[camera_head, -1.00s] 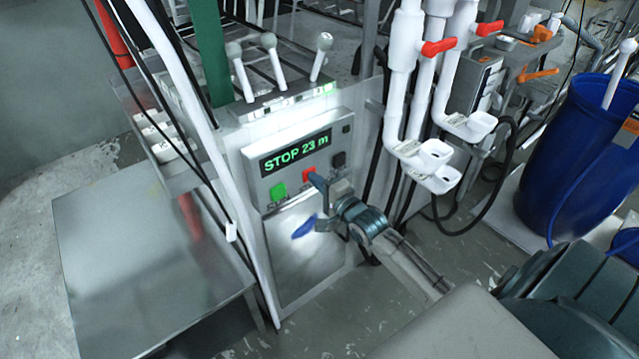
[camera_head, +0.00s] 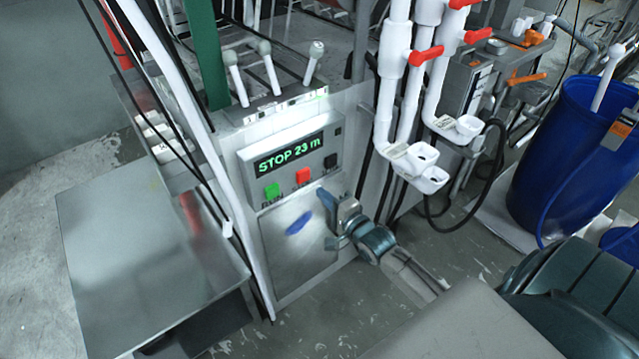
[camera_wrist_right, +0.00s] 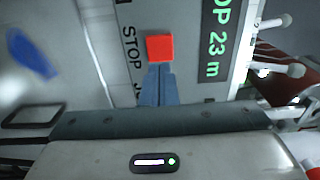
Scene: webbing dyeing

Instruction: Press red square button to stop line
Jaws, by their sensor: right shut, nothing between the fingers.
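The red square button (camera_head: 303,175) sits on the grey control panel between a green button (camera_head: 272,190) and a black button (camera_head: 331,161). The panel's display (camera_head: 290,154) reads "STOP 23 m" in green. My right gripper (camera_head: 327,199) is shut and empty, just below and right of the red button, apart from it in the head view. In the right wrist view, the closed blue fingers (camera_wrist_right: 158,72) point at the red button (camera_wrist_right: 160,47), their tips overlapping its lower edge in the picture; depth there is unclear. My left gripper is not in view.
Below the buttons is a shiny metal plate (camera_head: 290,265) with a blue patch like a reflection. White pipes with red valves (camera_head: 426,56) stand right of the panel. Levers (camera_head: 268,66) rise above it. A metal table (camera_head: 130,250) is at left, a blue barrel (camera_head: 565,150) at right.

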